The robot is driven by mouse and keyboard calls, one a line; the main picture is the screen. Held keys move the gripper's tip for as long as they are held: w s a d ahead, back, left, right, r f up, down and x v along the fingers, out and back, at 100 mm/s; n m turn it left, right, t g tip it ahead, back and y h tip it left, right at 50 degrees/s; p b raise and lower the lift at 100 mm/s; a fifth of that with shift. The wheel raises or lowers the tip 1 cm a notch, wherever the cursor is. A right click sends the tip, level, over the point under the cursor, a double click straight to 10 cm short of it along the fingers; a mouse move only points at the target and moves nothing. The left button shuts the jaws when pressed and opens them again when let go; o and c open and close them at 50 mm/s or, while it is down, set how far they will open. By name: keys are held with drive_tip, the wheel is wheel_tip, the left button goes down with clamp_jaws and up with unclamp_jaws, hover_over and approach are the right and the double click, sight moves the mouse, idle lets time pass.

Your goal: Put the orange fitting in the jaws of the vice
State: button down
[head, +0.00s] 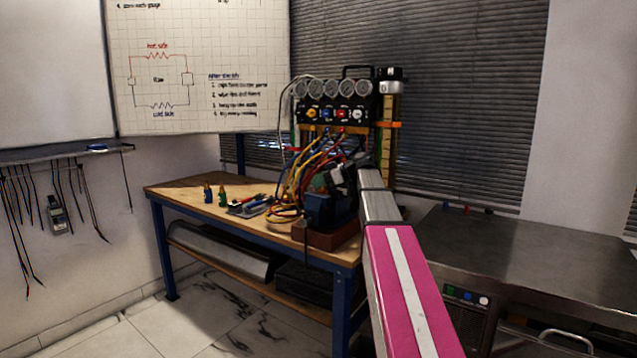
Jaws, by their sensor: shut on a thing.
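The vice (322,212) is dark blue and stands on a red-brown block at the front right corner of the wooden workbench (185,187). My gripper (338,182) is at the end of my pink and grey arm, just above the vice in the picture. It is small, dark and partly lost against the vice and cables. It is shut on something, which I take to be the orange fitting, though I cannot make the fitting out. The jaws of the vice are largely hidden, and I cannot tell whether the held thing touches them.
A gauge panel (335,101) with several dials stands behind the vice, with red, yellow and blue hoses (290,185) hanging beside it. Two small bottles (208,193) and hand tools (248,206) lie left on the bench. A steel counter (520,260) is at right.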

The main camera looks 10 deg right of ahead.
drive_tip(key=c, duration=1)
unclamp_jaws()
drive_tip(key=shift+f, duration=0.1)
drive_tip(key=shift+o, duration=0.2)
drive_tip(key=v, duration=1.2)
